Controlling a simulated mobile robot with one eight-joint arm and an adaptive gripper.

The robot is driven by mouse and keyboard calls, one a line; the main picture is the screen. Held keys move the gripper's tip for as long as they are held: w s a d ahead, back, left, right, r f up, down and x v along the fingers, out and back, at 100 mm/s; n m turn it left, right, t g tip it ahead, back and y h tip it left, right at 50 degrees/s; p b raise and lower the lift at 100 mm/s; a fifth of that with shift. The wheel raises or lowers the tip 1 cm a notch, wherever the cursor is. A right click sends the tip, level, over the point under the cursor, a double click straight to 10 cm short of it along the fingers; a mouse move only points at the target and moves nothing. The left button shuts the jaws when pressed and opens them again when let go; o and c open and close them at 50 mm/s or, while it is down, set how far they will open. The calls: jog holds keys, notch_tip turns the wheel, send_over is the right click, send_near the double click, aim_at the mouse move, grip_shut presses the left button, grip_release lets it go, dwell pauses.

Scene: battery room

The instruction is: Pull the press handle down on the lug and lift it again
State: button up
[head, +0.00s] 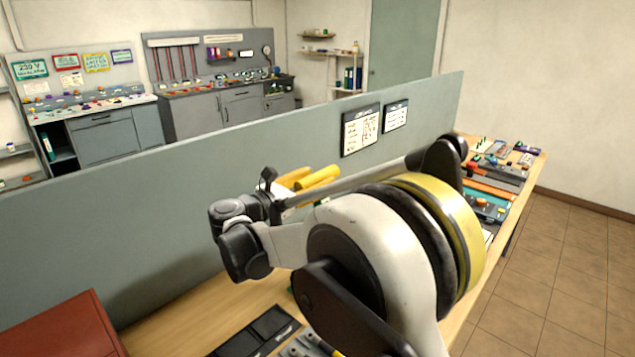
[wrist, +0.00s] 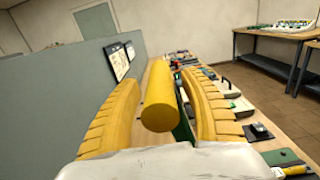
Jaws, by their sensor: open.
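The press handle, a yellow cylinder (wrist: 158,98), stands between the two yellow ribbed fingers of my gripper (wrist: 159,82) in the wrist view. The fingers are open, one on each side of it, with a visible gap on the right. A dark green part (wrist: 184,122), perhaps of the press, shows behind the handle. In the head view, yellow pieces (head: 318,178) show beyond my wrist; I cannot clearly tell handle from finger there. The lug and most of the press are hidden by my arm and gripper.
A grey partition (head: 170,200) runs along the bench's far side, close to my gripper. The wooden bench (head: 180,318) holds dark trays (head: 262,330) in front and several tools at the far right. A red box (head: 65,330) is at lower left. Tiled floor (head: 560,260) is clear.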

jog(key=shift+w+d, duration=0.1)
grip_shut()
